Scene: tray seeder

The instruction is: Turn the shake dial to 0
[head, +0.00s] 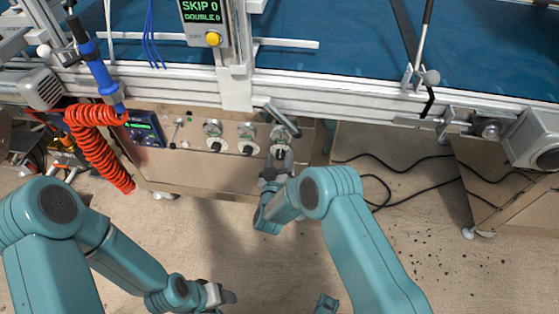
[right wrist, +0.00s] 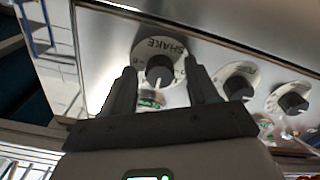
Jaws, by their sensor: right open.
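The shake dial (right wrist: 160,66) is a dark knob on a pale round plate lettered SHAKE, which appears upside down in the right wrist view. A white pointer mark shows at the knob's lower edge there; the scale numbers are too small to read.
A red coiled hose (head: 95,150) hangs at left. A display (head: 203,14) reads SKIP 0, DOUBLE 0. Black cables lie on the floor right.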

